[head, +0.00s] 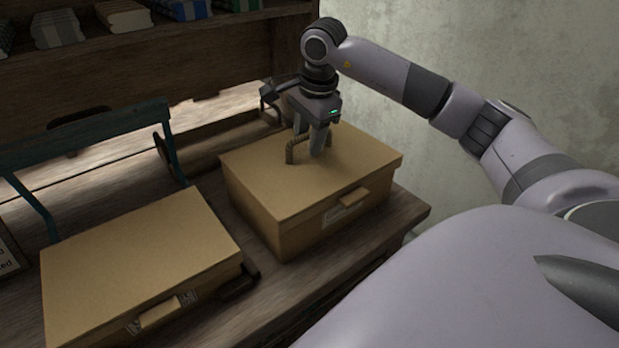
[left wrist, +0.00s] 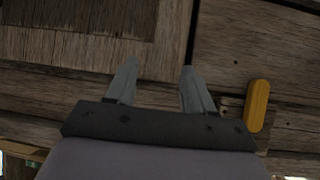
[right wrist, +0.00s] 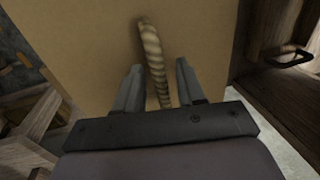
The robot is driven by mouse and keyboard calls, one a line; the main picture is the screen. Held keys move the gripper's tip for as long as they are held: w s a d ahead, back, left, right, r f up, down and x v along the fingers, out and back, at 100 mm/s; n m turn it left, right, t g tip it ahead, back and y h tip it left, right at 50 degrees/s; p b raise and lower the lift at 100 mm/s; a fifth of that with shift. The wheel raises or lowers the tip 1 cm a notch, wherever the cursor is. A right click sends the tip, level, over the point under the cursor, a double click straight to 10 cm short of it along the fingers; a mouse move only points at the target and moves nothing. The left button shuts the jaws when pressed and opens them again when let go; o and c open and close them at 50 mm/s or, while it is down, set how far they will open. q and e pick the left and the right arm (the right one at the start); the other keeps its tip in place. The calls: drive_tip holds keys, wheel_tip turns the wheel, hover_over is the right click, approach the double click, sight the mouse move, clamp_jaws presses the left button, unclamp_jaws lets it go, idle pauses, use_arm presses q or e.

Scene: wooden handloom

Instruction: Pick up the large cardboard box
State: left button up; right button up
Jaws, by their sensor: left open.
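A tall tan cardboard box (head: 260,190) with a rope handle (head: 290,152) on its lid stands at the right end of the wooden bench. My right gripper (head: 310,148) points down at the lid from above. In the right wrist view, its fingers (right wrist: 158,72) are apart, with the rope handle (right wrist: 152,50) running between them and a gap on each side. The lid (right wrist: 95,40) fills the background there. My left gripper (left wrist: 157,72) is open and empty in front of wooden planks. It does not show in the head view.
A flatter tan box (head: 135,255) lies to the left on the bench (head: 405,212). A dark teal metal frame (head: 95,137) stands behind it. A shelf (head: 120,45) with folded cloths is at the back. A pale wall (head: 500,60) is on the right. A yellow piece (left wrist: 257,105) shows beside my left gripper.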

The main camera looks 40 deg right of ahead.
drive_tip(key=shift+f, duration=0.25)
idle(0.5)
clamp_jaws()
idle(1.4)
